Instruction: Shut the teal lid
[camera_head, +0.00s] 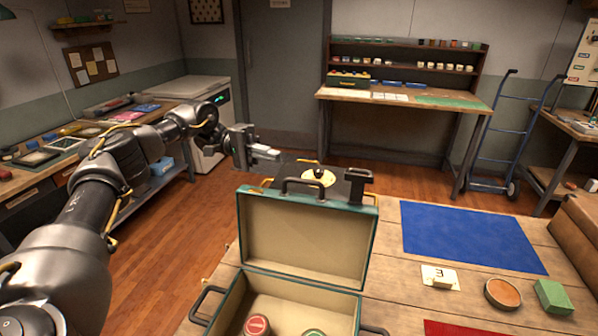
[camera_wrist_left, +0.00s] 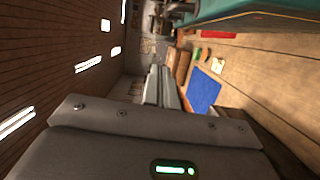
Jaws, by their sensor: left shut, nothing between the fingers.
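The teal lid (camera_head: 305,237) stands open and upright on the teal case (camera_head: 290,289), with its beige inner side facing me and a dark handle (camera_head: 303,185) on its top edge. Part of the teal lid also shows at the top of the left wrist view (camera_wrist_left: 235,12). My left gripper (camera_head: 277,155) is shut and empty, behind and above the lid's upper left corner, apart from it. Its fingers also show in the left wrist view (camera_wrist_left: 163,88). The case holds a red-topped round item (camera_head: 257,325) and a green-topped one (camera_head: 313,332). My right gripper is not in view.
On the wooden table (camera_head: 395,272) to the right are a blue mat (camera_head: 468,237), a number card (camera_head: 439,272), a round orange-brown item (camera_head: 503,293) and a green block (camera_head: 553,296).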

